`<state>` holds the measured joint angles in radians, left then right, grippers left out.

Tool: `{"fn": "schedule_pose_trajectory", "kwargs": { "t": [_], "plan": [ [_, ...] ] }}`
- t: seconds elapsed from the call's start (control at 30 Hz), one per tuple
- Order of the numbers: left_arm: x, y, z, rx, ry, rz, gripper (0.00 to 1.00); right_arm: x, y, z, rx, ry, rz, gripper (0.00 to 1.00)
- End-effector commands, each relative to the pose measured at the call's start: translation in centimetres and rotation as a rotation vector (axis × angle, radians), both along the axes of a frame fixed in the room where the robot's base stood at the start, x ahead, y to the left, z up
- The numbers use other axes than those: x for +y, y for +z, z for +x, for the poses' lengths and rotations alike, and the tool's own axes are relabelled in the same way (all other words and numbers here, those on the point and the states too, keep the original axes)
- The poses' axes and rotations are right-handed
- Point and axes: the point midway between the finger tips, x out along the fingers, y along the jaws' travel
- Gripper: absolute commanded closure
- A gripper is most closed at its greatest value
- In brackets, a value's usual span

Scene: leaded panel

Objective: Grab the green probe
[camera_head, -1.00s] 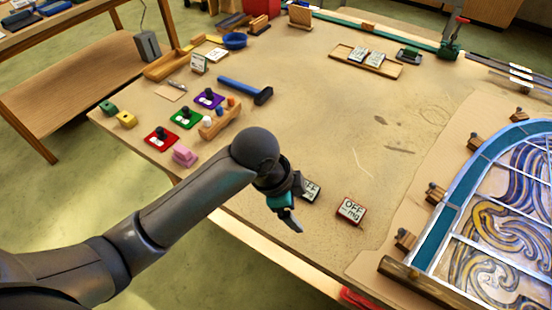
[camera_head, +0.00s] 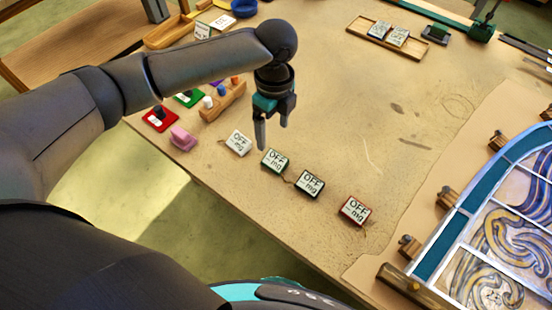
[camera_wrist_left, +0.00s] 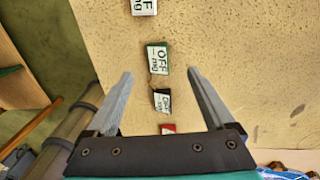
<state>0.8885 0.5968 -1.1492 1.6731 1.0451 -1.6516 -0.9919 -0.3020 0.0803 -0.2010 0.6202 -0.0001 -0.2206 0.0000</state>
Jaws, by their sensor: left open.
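A small green-edged box with a white face reading "OFF mg" (camera_head: 275,160) lies on the table near its front edge; it is the green one in a row of similar boxes. It also shows in the left wrist view (camera_wrist_left: 158,60), just past the fingertips. My left gripper (camera_head: 272,132) is open and empty, pointing down above the table, with its fingers above and behind the green box in the head view. In the left wrist view the gripper (camera_wrist_left: 160,76) has a dark box (camera_wrist_left: 162,101) between its fingers in the picture. My right gripper is out of view.
A green plate (camera_head: 188,98), a red plate (camera_head: 160,118) and a pink block (camera_head: 183,138) lie left. The middle table is clear.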

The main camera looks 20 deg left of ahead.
Motion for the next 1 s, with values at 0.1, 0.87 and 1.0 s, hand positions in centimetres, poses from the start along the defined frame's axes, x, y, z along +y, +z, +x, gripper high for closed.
{"fn": "schedule_pose_trajectory", "kwargs": {
  "t": [0.1, 0.87, 1.0],
  "plan": [
    [0.0, -2.5, -0.2, 0.002, 0.001, 0.000, 0.13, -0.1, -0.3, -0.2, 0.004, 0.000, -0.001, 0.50],
    [0.2, -9.9, -0.9, -0.002, 0.000, 0.000, 0.13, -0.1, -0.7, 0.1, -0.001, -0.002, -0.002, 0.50],
    [0.2, -9.8, -0.9, -0.003, 0.000, -0.001, 0.13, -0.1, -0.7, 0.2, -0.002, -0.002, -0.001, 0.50]
  ]
}}
